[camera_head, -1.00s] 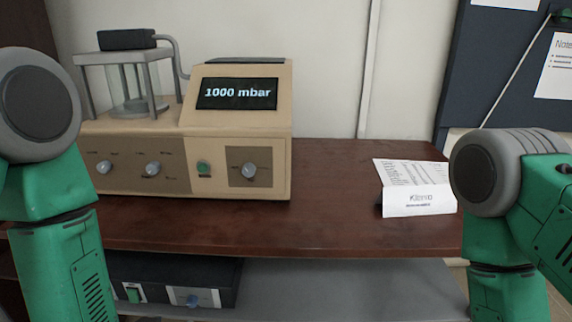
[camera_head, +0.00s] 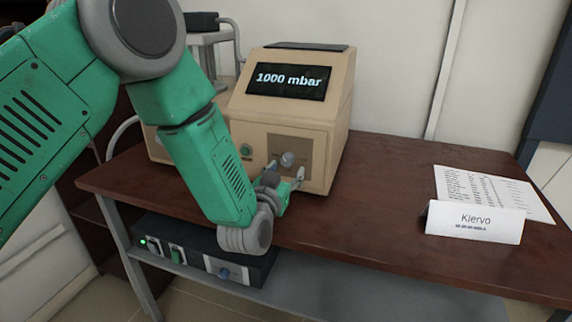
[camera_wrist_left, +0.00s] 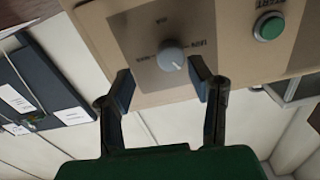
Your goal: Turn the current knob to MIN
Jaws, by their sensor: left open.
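A beige device (camera_head: 328,108) with a "1000 mbar" screen stands on the brown table. A round grey knob (camera_head: 288,159) sits on its brown front panel; it also shows in the wrist view (camera_wrist_left: 171,54), with a light mark toward its lower right. Small labels around it are too blurred to read surely, so I cannot tell whether it is the current knob. My left gripper (camera_head: 284,175) is open and empty in front of this knob. In the wrist view its fingertips (camera_wrist_left: 163,85) are apart, on either side and short of the knob. My right gripper is out of view.
A green button (camera_head: 246,150) is left of the knob. A "Klervo" card (camera_head: 474,222) and a printed sheet (camera_head: 490,190) lie at the right. The table between is clear.

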